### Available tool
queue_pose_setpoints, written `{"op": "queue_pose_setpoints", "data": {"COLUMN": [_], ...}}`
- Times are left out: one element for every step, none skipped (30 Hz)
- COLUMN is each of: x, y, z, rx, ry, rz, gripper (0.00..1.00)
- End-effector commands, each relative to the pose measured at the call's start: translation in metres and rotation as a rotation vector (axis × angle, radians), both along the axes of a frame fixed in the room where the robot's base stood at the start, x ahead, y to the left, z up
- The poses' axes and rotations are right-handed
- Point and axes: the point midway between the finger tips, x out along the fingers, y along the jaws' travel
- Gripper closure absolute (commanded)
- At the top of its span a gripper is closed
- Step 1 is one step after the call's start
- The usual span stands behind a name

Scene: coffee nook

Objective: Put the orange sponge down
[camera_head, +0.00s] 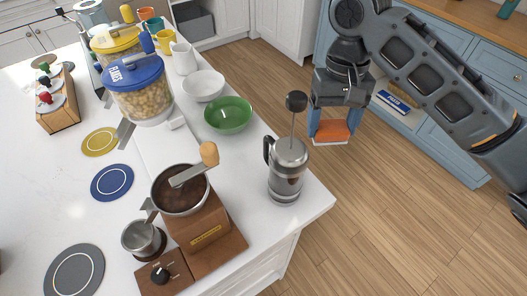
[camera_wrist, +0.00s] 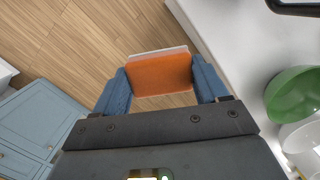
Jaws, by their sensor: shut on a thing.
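The orange sponge (camera_head: 332,131) has a pale layer along one edge. It is held between the blue fingers of my gripper (camera_head: 331,128), to the right of the counter and above the wood floor. In the wrist view the sponge (camera_wrist: 160,74) fills the gap between the two blue fingers of my gripper (camera_wrist: 162,84), one on each side. Nothing is under the sponge but the floor, well below. The white counter (camera_head: 316,196) lies to its left in the head view.
A French press (camera_head: 288,170) stands near the counter edge closest to my gripper. A green bowl (camera_head: 228,114) and a white bowl (camera_head: 203,85) stand behind it. A coffee grinder (camera_head: 195,215) is at the front. Blue cabinets (camera_head: 440,140) stand at the right.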

Motion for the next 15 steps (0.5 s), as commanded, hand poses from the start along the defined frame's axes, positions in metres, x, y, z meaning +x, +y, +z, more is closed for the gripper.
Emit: {"op": "queue_pose_setpoints", "data": {"x": [0.005, 0.005, 0.005, 0.004, 0.003, 0.001, -0.002, -0.004, -0.008, -0.011, -0.013, -0.017, -0.019, -0.021, -0.023], "y": [0.019, 0.03, 0.045, 0.056, 0.067, 0.08, 0.09, 0.098, 0.109, 0.116, 0.122, 0.13, 0.134, 0.138, 0.142], "z": [0.017, 0.028, 0.042, 0.053, 0.063, 0.076, 0.085, 0.094, 0.105, 0.111, 0.118, 0.125, 0.13, 0.134, 0.138], "rx": [-0.005, -0.005, -0.004, -0.005, -0.005, -0.006, -0.008, -0.009, -0.01, -0.011, -0.012, -0.013, -0.015, -0.014, -0.016], "ry": [-0.01, -0.009, -0.009, -0.008, -0.008, -0.006, -0.004, -0.002, 0.0, 0.002, 0.003, 0.006, 0.007, 0.009, 0.01], "rz": [0.025, 0.034, 0.045, 0.054, 0.061, 0.071, 0.078, 0.084, 0.092, 0.097, 0.101, 0.107, 0.109, 0.111, 0.114], "gripper": [0.51, 0.51, 0.51, 0.51, 0.51, 0.51, 0.51, 0.51, 0.51, 0.51, 0.51, 0.51, 0.51, 0.51, 0.51]}}
